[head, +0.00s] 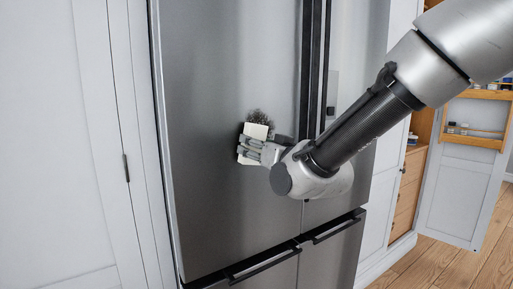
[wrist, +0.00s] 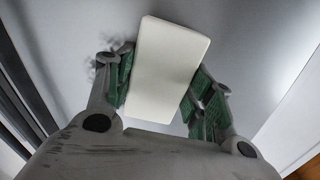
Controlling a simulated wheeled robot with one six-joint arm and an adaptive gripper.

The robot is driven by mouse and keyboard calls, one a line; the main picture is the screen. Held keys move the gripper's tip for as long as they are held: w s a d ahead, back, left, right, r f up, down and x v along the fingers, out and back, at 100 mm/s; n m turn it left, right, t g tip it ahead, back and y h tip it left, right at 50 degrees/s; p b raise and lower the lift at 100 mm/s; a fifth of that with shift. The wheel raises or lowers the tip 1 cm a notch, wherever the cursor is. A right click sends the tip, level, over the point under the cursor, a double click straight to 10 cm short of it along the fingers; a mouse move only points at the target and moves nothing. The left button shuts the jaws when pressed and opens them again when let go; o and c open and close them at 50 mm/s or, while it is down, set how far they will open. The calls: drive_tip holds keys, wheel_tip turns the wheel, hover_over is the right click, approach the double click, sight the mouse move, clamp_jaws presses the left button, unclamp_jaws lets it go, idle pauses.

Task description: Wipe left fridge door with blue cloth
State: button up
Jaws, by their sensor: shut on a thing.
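The left fridge door (head: 205,90) is brushed grey steel and stands shut. A dark smudge (head: 260,117) marks it near the middle; part of it also shows in the wrist view (wrist: 101,62), left of the fingers. My gripper (head: 250,150) is at the door, at the lower edge of the smudge. It is shut on a cream-white flat block (head: 256,130), which shows between the green-padded fingers in the wrist view (wrist: 168,65). The block overlaps part of the smudge in the head view; whether it touches the door is hard to tell. No blue cloth is visible.
Dark vertical handle strips (head: 312,70) run between the two fridge doors, right of my gripper. Drawers with dark handles (head: 262,262) lie below. White cabinet panels (head: 60,150) stand on the left. An open door with wooden racks (head: 468,140) is at the right, above wooden floor.

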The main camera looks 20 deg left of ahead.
sight(267, 129)
drive_tip(key=shift+x, duration=1)
drive_tip(key=shift+d, duration=0.1)
drive_tip(key=shift+w+d+r, duration=0.35)
drive_tip(key=shift+w+d, duration=0.75)
drive_tip(key=shift+w, duration=0.25)
drive_tip(key=shift+w+d+r, duration=0.4)
drive_tip(key=shift+w+d, duration=0.7)
drive_tip(key=shift+w, duration=0.2)
drive_tip(key=shift+w+d+r, duration=0.35)
drive_tip(key=shift+w+d, duration=0.75)
drive_tip(key=shift+w, duration=0.25)
drive_tip(key=shift+s+a, duration=1.15)
drive_tip(key=shift+s, duration=0.3)
drive_tip(key=shift+s+a, duration=1.05)
drive_tip(key=shift+s, duration=0.3)
drive_tip(key=shift+s+a, duration=1.2)
drive_tip(key=shift+r, duration=1)
drive_tip(key=shift+w+d, duration=1.15)
drive_tip(key=shift+w, duration=0.25)
